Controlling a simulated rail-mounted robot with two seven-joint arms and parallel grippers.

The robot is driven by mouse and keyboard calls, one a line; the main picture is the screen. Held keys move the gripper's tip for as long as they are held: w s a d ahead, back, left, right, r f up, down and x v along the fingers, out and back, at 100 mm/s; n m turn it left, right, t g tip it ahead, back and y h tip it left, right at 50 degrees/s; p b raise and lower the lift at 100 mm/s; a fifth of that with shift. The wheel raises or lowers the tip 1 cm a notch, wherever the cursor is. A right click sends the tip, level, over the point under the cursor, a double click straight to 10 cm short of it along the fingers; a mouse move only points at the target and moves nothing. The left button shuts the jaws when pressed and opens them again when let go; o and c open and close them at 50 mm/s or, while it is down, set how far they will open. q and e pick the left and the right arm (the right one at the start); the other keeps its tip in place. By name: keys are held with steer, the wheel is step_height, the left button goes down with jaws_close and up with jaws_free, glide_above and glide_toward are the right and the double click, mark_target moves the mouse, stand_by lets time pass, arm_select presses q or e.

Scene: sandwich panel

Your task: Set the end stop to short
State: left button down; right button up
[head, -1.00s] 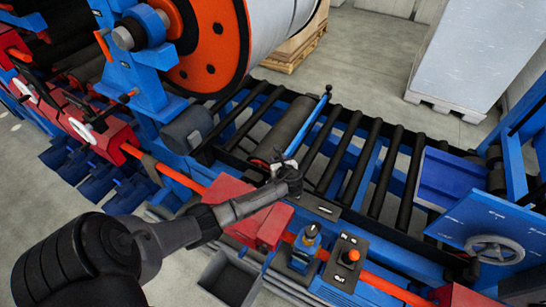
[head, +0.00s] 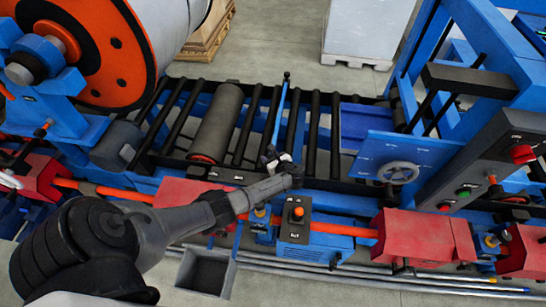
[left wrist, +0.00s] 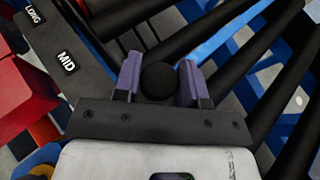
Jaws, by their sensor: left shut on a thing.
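The end stop (head: 281,103) is a thin blue bar lying across the roller conveyor in the head view, with a black ball at its far end. My left gripper (head: 276,157) is at the bar's near end. In the left wrist view, my left gripper (left wrist: 159,88) has its two purple-grey fingers shut on either side of the end stop's round black knob (left wrist: 159,79). A dark label strip (left wrist: 58,45) with the words LONG and MID shows at the upper left there. A SHORT label cannot be seen. My right gripper is not in view.
A thick grey roller (head: 217,122) lies left of the bar on the conveyor. A blue panel with a handwheel (head: 398,172) stands to the right. In front are a small box with an orange button (head: 297,214) and red housings (head: 425,236).

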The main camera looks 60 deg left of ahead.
arm_select(q)
steer(key=shift+w+d, duration=0.1)
steer(key=c, duration=1.1)
jaws_free()
steer(key=shift+c, duration=0.2)
steer(key=o, duration=0.3)
steer(key=shift+w+d, duration=0.1)
steer(key=shift+w, duration=0.1)
steer(key=shift+o, duration=0.5)
steer(key=shift+s, duration=0.1)
steer(key=shift+d+r, duration=0.2)
steer(key=shift+d, duration=0.05)
steer(key=v, duration=1.3)
steer(key=shift+p, duration=0.35)
